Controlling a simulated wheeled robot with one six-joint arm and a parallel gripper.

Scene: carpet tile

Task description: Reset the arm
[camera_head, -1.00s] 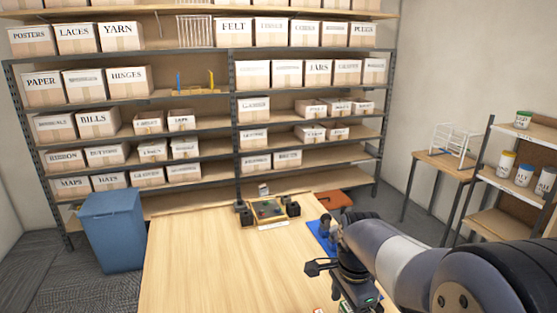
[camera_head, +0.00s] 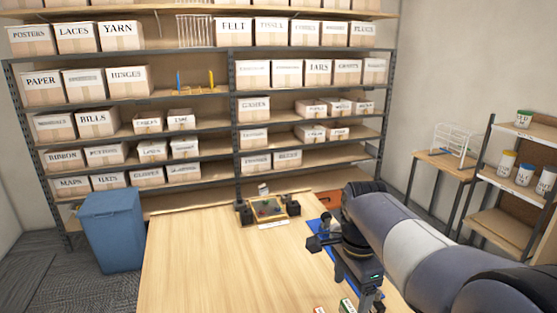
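My arm reaches in from the bottom right in the head view and bends at an elbow above the right part of the wooden table. My gripper (camera_head: 362,298) hangs below the wrist, pointing down near the bottom edge of the picture. The frames do not show clearly whether its fingers are open or shut, and nothing is plainly seen held in it. A small dark block sticks out to the left of the wrist.
The wooden table (camera_head: 215,265) is mostly clear. A dark tray (camera_head: 268,209) sits at its far end. A blue mat (camera_head: 319,231) lies partly behind my arm. Small labelled items (camera_head: 346,306) lie near my gripper. A blue bin (camera_head: 112,230) stands left; shelves of boxes line the back.

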